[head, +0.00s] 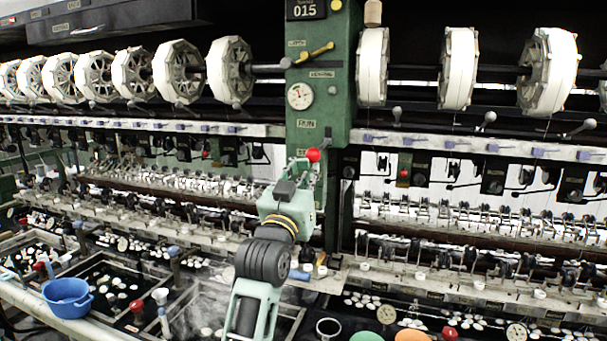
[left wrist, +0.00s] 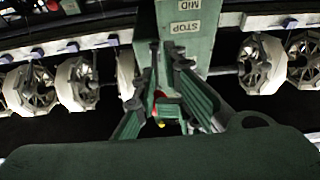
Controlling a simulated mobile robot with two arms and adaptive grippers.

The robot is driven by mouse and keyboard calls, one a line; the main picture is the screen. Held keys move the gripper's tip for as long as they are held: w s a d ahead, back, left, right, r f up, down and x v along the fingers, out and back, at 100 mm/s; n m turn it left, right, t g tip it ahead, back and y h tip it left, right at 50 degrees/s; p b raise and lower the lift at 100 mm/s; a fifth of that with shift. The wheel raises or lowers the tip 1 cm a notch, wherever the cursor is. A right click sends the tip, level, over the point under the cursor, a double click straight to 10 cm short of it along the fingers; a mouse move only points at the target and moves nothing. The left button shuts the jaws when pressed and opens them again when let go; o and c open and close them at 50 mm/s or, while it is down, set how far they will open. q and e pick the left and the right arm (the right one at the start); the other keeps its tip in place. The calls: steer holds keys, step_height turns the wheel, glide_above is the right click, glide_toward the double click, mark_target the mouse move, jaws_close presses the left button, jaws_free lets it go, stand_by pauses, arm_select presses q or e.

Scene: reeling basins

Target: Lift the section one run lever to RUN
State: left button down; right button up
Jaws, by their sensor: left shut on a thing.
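The run lever's red knob (head: 313,155) shows at the front of the green machine column (head: 318,100), below its gauge. My left gripper (head: 303,168) reaches up to it from below, with its fingers at the knob. In the left wrist view, the fingers of my left gripper (left wrist: 166,95) are closed in around the red knob (left wrist: 160,95), which they partly hide. The lever's shaft is mostly hidden. My right gripper is in neither view.
White reels (head: 372,66) line both sides of the column. A long rail with threads and small fittings (head: 480,145) runs across behind the arm. Below are dark basins with white cocoons (head: 115,280), a blue bowl (head: 68,297) and round lids (head: 366,336).

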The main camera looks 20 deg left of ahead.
arm_select(q)
steer(key=shift+d+r, duration=0.25)
steer(key=shift+d, duration=0.3)
steer(key=f+b+v, duration=0.1)
steer(key=v, duration=1.5)
steer(key=shift+w+f, duration=0.1)
steer(key=shift+w, duration=0.1)
